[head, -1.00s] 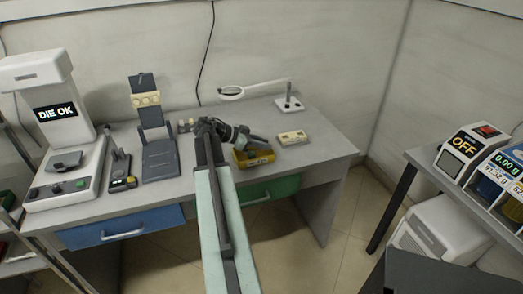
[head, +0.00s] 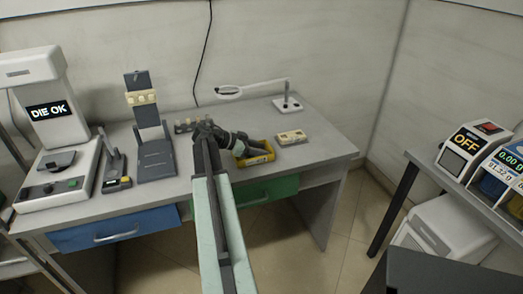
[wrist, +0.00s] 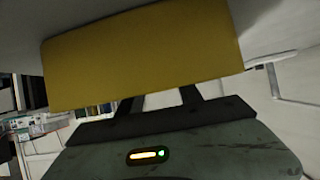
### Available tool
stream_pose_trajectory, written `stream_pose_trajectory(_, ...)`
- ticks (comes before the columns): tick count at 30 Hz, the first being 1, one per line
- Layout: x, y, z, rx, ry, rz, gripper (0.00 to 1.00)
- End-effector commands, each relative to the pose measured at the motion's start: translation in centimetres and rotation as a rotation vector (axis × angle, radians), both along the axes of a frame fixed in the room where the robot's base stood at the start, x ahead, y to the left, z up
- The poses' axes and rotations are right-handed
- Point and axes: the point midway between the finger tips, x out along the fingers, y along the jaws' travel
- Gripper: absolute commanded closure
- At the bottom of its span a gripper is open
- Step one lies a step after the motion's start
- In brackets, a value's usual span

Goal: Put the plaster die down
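My gripper (head: 250,148) reaches down over the yellow tray (head: 256,158) on the grey workbench. The tray's yellow wall (wrist: 140,60) fills the upper middle of the wrist view and hides my fingertips. Only the bases of the two dark fingers (wrist: 158,100) show, set apart below that wall. I cannot make out the plaster die in either view. Whether my fingers hold anything or stand open is hidden.
A cream-white block (head: 291,136) lies right of the tray. A magnifier stand (head: 287,104) is behind it. A small rack (head: 187,126), a dark stand with cream pieces (head: 156,155) and a "DIE OK" machine (head: 50,125) stand left. The bench's right end is clear.

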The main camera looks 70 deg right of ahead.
Motion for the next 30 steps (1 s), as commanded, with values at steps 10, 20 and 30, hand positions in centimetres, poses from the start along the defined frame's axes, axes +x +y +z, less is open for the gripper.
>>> stream_pose_trajectory(10, 3.9, 3.2, 3.9, 0.0, 0.0, 0.002, 0.58)
stream_pose_trajectory(20, 7.7, 6.5, 6.2, 0.0, 0.0, -0.001, 0.58)
stream_pose_trajectory(30, 7.9, 6.7, 6.1, 0.0, 0.0, -0.003, 0.58)
